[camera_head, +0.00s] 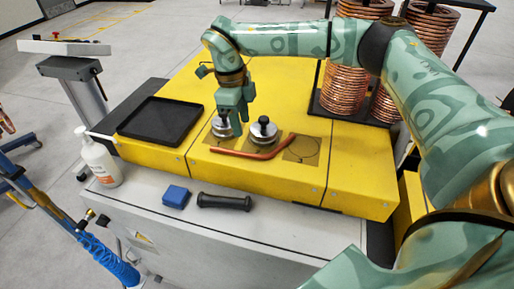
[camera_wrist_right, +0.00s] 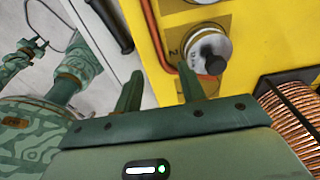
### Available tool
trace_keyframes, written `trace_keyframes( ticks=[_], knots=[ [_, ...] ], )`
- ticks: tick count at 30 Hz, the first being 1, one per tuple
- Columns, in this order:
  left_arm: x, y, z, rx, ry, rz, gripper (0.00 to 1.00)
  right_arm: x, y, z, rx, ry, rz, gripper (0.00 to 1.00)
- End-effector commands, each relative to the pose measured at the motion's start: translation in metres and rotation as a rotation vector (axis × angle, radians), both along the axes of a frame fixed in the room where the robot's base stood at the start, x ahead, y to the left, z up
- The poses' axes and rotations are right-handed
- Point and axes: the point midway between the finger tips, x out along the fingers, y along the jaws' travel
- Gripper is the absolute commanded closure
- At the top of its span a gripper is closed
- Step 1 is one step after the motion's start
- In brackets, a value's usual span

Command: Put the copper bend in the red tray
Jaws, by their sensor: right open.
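The copper bend (camera_head: 250,155) is a thin bent tube lying on the yellow work surface, its right end angled back. It also shows in the right wrist view (camera_wrist_right: 153,32). My right gripper (camera_head: 236,120) is open and empty, above the surface behind the bend's left part, close to a metal weight. In the right wrist view its two fingers (camera_wrist_right: 158,78) stand apart with nothing between them. The only tray I see is black (camera_head: 160,121) and empty, left of the gripper. No red tray shows. My left gripper is not in view.
Two metal weights with black knobs, left (camera_head: 221,128) and right (camera_head: 264,133), stand behind the bend. Copper coils (camera_head: 343,92) stand at the back right. A blue block (camera_head: 175,196), black handle (camera_head: 224,202) and white bottle (camera_head: 101,160) are on the front ledge.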

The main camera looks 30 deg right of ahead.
Motion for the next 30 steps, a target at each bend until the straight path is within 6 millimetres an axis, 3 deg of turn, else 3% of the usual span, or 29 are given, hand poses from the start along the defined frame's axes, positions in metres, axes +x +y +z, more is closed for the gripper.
trace_keyframes(
  ticks=[3, 11, 18, 27, 30],
  knots=[
    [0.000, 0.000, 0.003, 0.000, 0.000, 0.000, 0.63, -0.003, -0.002, -0.024, 0.002, 0.003, 0.000, 0.60],
    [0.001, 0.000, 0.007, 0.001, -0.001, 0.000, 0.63, -0.006, -0.003, -0.048, 0.002, 0.002, 0.001, 0.60],
    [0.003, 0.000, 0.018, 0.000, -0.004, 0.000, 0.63, -0.012, -0.006, -0.086, 0.003, 0.003, 0.001, 0.60],
    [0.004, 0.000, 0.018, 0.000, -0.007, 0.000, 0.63, -0.012, -0.006, -0.094, 0.003, 0.000, 0.002, 0.60],
    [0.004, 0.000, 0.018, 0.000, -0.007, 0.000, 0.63, -0.012, -0.006, -0.094, 0.003, 0.000, 0.002, 0.85]
  ],
)
